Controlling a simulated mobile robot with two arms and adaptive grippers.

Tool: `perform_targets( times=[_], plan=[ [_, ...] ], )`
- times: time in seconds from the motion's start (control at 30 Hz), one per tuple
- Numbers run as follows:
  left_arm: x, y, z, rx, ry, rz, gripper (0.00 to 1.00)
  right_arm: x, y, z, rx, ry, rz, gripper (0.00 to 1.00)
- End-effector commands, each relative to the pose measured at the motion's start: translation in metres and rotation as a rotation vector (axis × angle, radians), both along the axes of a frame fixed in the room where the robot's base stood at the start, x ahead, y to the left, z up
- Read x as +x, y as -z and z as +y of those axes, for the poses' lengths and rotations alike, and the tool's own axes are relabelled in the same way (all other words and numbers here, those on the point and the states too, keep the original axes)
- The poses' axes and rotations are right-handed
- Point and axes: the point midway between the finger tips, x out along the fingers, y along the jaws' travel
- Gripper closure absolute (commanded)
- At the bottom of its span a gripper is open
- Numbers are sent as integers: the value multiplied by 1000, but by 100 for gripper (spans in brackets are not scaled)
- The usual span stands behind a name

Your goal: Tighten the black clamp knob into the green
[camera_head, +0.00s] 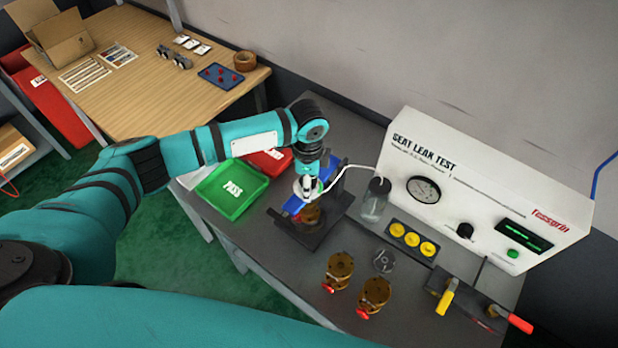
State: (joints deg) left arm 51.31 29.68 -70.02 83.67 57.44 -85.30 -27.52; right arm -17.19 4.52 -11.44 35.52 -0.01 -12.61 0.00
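The clamp fixture (313,232) stands on the grey bench, with a dark base, a blue crossbar (293,206) and a brass valve body (310,215) under the bar. My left gripper (308,190) points down over the top of the fixture, at the blue bar. Its fingers are small and partly hidden, so I cannot tell whether they are open or shut on something. The black clamp knob is not distinguishable; the gripper covers the place above the bar. No green mark shows on the fixture. My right gripper is not in view.
The white seat leak tester (480,190) stands behind, its tube running to a glass jar (375,203) beside the fixture. A green PASS tray (232,190) and red tray (270,160) lie left. Brass valves (340,268), yellow caps (412,238) and handled tools (446,298) occupy the right.

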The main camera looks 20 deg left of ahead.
Motion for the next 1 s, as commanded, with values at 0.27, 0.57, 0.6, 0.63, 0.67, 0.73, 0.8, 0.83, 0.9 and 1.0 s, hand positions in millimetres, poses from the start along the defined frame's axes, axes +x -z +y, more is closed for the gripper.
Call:
perform_targets(
  times=[0.27,0.57,0.6,0.63,0.67,0.73,0.8,0.83,0.9,1.0],
  plan=[
    [0,0,1,1,-20,0,40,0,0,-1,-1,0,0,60],
    [-1,0,0,0,-476,2,40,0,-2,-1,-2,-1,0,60],
    [-1,1,0,0,-546,2,40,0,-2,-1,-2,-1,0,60],
    [-1,0,0,0,-599,2,40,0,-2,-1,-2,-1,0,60],
    [-1,0,0,1,-652,2,40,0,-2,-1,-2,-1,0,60],
    [-1,1,-1,-1,-776,2,40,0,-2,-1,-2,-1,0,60],
    [-1,0,-1,0,-901,2,40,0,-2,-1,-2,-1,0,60],
    [-1,0,-1,-1,-953,2,40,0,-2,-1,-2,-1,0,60],
    [0,0,-1,0,-1062,1,40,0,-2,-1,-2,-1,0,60],
    [0,-1,-1,-1,-1167,-1,40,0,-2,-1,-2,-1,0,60]
  ],
)
